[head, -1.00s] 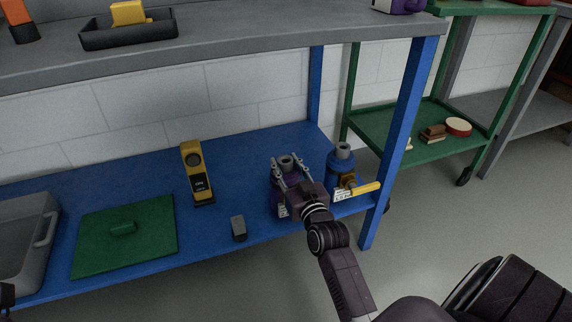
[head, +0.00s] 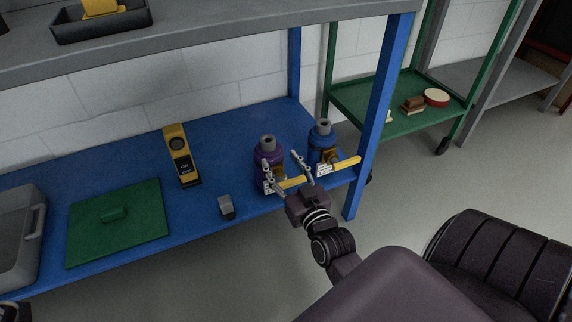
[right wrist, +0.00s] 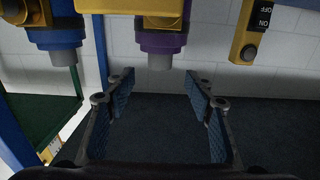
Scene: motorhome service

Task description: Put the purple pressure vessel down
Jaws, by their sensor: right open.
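The purple pressure vessel (head: 268,153) stands upright on the blue lower shelf (head: 120,270), near its right end. It has a grey neck and a yellow handle, and part of its front is hidden by a finger. My right gripper (head: 284,167) is open in front of it, apart from its body as far as I can see. In the right wrist view the purple vessel (right wrist: 163,40) appears inverted, beyond the empty gap between the open fingers (right wrist: 158,105). A dark piece at the head view's bottom left corner may be my left arm; its fingers cannot be made out.
A blue pressure vessel (head: 321,135) stands close right of the purple one. A blue leg (head: 378,100) bounds the right end.

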